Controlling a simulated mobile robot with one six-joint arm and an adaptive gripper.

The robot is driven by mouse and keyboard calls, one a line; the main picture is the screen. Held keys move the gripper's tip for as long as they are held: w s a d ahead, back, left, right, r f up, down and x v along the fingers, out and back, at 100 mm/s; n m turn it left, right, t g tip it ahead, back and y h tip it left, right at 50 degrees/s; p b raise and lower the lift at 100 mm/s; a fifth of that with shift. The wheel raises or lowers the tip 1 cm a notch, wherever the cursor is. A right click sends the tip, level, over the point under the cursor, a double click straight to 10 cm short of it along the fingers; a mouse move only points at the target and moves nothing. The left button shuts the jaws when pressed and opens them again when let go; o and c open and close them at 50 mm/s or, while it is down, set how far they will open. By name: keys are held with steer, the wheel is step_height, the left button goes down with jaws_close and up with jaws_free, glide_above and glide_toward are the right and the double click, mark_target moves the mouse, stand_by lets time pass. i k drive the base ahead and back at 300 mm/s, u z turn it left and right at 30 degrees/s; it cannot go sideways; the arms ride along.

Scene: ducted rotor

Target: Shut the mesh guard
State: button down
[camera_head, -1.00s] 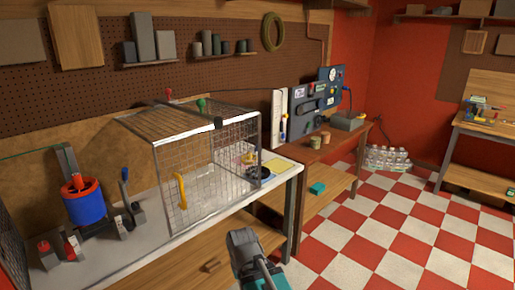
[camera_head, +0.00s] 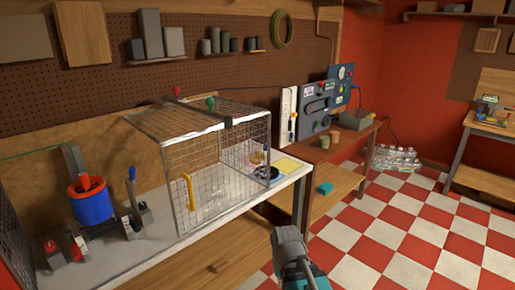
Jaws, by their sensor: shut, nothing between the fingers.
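The mesh guard (camera_head: 226,172) is a wire cage on the bench in the middle-left of the head view. Its front panel carries a yellow handle (camera_head: 188,192) near the left side. A black round part (camera_head: 266,173) shows by its right end. Whether the front panel is fully closed I cannot tell. My gripper (camera_head: 288,236) is at the bottom middle, in front of the bench and low, apart from the guard and handle. It looks shut and empty; its fingertips are hard to make out.
A red and blue cylinder (camera_head: 91,202) and a blue-handled lever (camera_head: 132,186) stand left of the guard. A yellow sheet (camera_head: 287,165) lies to its right. A wooden side table (camera_head: 338,152) stands beyond. The checkered floor (camera_head: 400,225) at right is free.

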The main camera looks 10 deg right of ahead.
mark_target(191, 207)
steer(key=z, duration=0.05)
steer(key=i, duration=1)
steer(key=u, duration=0.05)
